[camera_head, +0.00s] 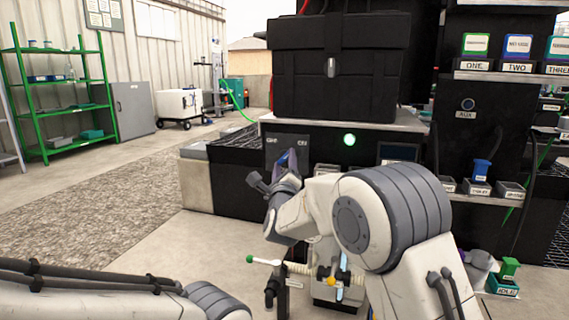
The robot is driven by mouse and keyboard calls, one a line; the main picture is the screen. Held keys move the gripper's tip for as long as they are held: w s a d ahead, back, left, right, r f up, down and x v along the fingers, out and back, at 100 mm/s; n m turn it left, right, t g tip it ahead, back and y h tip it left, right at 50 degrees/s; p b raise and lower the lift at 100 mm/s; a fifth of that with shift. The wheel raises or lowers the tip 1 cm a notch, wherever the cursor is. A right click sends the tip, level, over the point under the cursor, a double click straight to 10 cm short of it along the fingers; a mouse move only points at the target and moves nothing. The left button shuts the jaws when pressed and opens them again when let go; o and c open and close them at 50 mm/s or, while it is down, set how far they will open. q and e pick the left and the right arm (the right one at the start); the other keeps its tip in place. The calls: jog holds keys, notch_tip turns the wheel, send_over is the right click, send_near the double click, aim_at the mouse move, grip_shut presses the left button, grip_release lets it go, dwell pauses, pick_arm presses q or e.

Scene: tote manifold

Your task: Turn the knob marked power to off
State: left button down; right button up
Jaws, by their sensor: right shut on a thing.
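A dark panel plate (289,141) with small pale markings along its top is set in the front of the black workstation, below the black case. My right gripper (286,163) reaches up to this plate and is shut on the knob there. The gripper and wrist hide most of the knob, so its pointer and the "power" label cannot be read. My left arm shows along the bottom left edge, but its gripper is out of view.
A lit green button (349,140) and a dark screen (398,152) sit right of the plate. The AUX knob (467,104) is farther right. A valve with a green-tipped handle (264,261) stands low in front. Floor at left is clear.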

jog(key=shift+r+n, duration=0.1)
jog(key=shift+n, duration=0.4)
jog(key=n+p, duration=0.1)
jog(key=n+g+y+p, duration=0.1)
jog(key=n, duration=0.1)
jog(key=n+p, duration=0.1)
jog(key=shift+d+r+g+y, duration=0.1)
jog(key=shift+r+g+y, duration=0.2)
jog(key=shift+y, duration=0.1)
jog(key=n+p, duration=0.2)
jog(key=n+g+p, duration=0.1)
jog(key=n+p, duration=0.1)
jog(key=p, duration=0.1)
jog(key=n+g+p, duration=0.1)
jog(key=n+p, duration=0.1)
jog(key=p, duration=0.1)
jog(key=shift+r, duration=0.35)
jog(key=n+g+p, duration=0.1)
jog(key=n+p, duration=0.1)
jog(key=p, duration=0.3)
jog(key=n+g+h+p, duration=0.1)
jog(key=n+p, duration=0.2)
jog(key=p, duration=0.2)
jog(key=shift+g+p, duration=0.3)
jog(key=shift+p, duration=0.05)
jog(key=shift+f+n+h+p, duration=0.15)
jog(key=shift+n+h+p, duration=0.15)
jog(key=shift+n+p, duration=0.45)
jog(key=o, duration=1.4)
jog(key=shift+c, duration=0.2)
